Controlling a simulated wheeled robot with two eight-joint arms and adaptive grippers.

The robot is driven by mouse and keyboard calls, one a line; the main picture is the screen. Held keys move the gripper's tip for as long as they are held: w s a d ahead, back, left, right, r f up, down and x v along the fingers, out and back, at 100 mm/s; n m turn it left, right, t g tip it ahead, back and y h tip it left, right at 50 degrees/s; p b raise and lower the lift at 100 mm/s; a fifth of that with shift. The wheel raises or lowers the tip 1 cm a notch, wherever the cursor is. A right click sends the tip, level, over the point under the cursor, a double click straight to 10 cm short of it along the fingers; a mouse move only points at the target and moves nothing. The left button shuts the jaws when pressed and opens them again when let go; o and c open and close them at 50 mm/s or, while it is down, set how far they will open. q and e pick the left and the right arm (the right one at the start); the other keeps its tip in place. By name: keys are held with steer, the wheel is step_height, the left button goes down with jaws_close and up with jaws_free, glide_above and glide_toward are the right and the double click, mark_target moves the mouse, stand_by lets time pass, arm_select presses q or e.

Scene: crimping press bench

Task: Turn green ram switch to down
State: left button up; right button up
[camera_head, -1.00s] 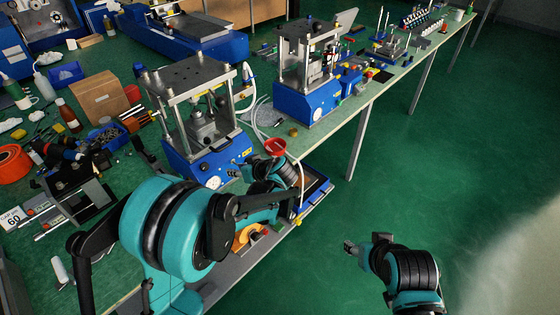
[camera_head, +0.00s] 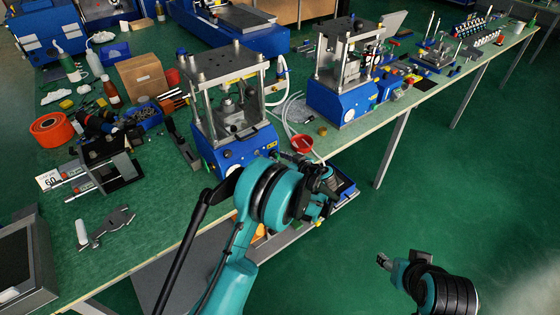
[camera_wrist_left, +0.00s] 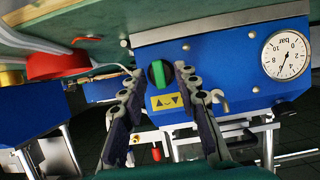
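The green ram switch (camera_wrist_left: 158,74) shows in the left wrist view on the blue front panel (camera_wrist_left: 215,65) of a press. Its handle looks roughly upright in the picture, above a yellow label (camera_wrist_left: 166,102) with an up and a down arrow. My left gripper (camera_wrist_left: 159,70) is open, with one finger on each side of the switch; I cannot tell whether they touch it. In the head view my left arm reaches the front of the nearer press (camera_head: 240,152), and the switch is hidden there. My right gripper (camera_head: 383,261) is away from the bench, its fingers too small to judge.
A pressure gauge (camera_wrist_left: 286,54) sits right of the switch. A red cup (camera_head: 302,143) stands at the bench edge beside the press. A second press (camera_head: 338,104) stands farther right. The floor (camera_head: 460,190) right of the bench is clear.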

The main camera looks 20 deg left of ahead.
arm_select(q)
steer(key=shift+w+a, duration=0.1)
steer(key=shift+a, duration=0.05)
jaws_close()
steer(key=shift+w+f+m+g+y+b, duration=0.15)
steer(key=shift+m+g+y+b, duration=0.25)
steer(key=shift+m+g, duration=0.5)
steer(key=m, duration=0.1)
steer(key=m+y, duration=0.1)
steer(key=m+b, duration=0.1)
steer(key=shift+w+d+g+y, duration=0.1)
steer(key=shift+d+g+y, duration=0.15)
steer(key=shift+g+y, duration=0.15)
steer(key=shift+w+f+m+g+y+b, duration=0.15)
steer(key=shift+m+y, duration=0.25)
steer(key=shift+m, duration=0.45)
steer(key=shift+s+r+m+g+y+b, duration=0.15)
steer(key=shift+m+y, duration=0.25)
steer(key=shift+m, duration=0.45)
steer(key=shift+w+f, duration=0.1)
